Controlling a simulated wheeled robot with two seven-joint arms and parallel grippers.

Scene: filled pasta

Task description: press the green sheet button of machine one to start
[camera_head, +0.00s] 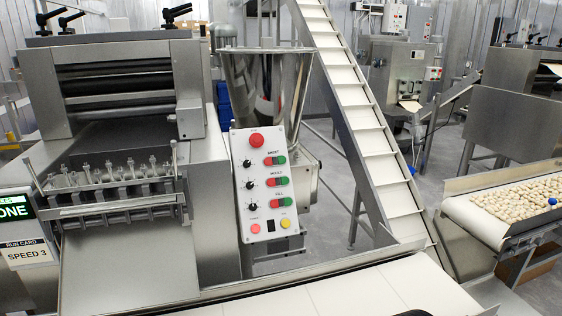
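The control panel (240,200) of the machine faces me on a tilted pale plate. Its top row has a black knob (246,162), a red button (268,161) and a green button (280,160); the label above is small and seems to read SHEET. Two similar red and green rows sit below it. A large red button (256,140) is at the top. A dark sign at the left edge reads ONE (14,211). Neither gripper shows, and nothing covers the panel.
A run card (27,254) reads SPEED 3. The steel sheeting machine (120,85) stands left of the panel, a hopper (240,70) behind it. A pale belt (360,290) runs in front. An inclined conveyor (362,125) and a pasta-filled tray belt (482,229) are right. A dark shape touches the bottom edge.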

